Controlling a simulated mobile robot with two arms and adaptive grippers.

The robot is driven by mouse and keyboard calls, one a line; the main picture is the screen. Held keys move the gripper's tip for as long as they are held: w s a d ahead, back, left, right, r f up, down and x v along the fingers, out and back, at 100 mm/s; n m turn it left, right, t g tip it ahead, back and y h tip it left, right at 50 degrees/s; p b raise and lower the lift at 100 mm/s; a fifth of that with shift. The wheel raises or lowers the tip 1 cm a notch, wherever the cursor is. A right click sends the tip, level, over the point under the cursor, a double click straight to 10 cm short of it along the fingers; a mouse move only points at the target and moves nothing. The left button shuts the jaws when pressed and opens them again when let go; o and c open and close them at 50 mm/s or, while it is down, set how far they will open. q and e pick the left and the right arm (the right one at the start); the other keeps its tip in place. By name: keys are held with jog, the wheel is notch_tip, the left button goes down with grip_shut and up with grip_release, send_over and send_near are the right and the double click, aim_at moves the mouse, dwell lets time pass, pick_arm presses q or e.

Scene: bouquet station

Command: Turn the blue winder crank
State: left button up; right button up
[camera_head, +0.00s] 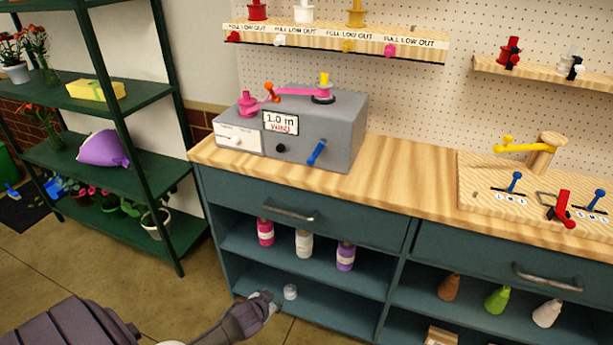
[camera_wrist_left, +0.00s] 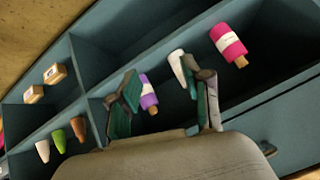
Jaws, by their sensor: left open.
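The blue winder crank (camera_head: 317,152) is a short blue handle on the front face of the grey winder box (camera_head: 340,130), slanting up to the right. The box stands on the wooden counter and has a "1.0 m" display (camera_head: 281,122). My left gripper (camera_head: 268,300) is low in front of the open shelves, well below and left of the crank, apart from it. In the left wrist view my left gripper (camera_wrist_left: 168,82) has its fingers spread with nothing held, facing the shelves. The crank is not in that wrist view. My right gripper is not in view.
A drawer handle (camera_head: 290,214) juts out below the counter (camera_head: 400,185). A pegboard shelf (camera_head: 340,40) overhangs the box. A green rack (camera_head: 150,170) stands left. Wooden board (camera_head: 480,195) with levers sits right.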

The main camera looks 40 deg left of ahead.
pick_arm(q)
jog(key=w+a+r+t+b, duration=0.2)
jog(key=w+r+t, duration=0.1)
jog(key=w+r, duration=0.45)
jog(key=n+t+y+b, duration=0.1)
jog(key=t+b, duration=0.4)
jog(key=t, duration=0.1)
send_near(310, 163)
jog(key=x, duration=1)
jog(key=shift+w+a+p, duration=0.15)
jog(key=shift+w+p, duration=0.2)
jog(key=shift+p, duration=0.05)
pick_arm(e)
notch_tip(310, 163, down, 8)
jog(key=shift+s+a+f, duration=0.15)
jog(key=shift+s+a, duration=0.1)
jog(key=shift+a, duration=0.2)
pick_arm(q)
grip_shut()
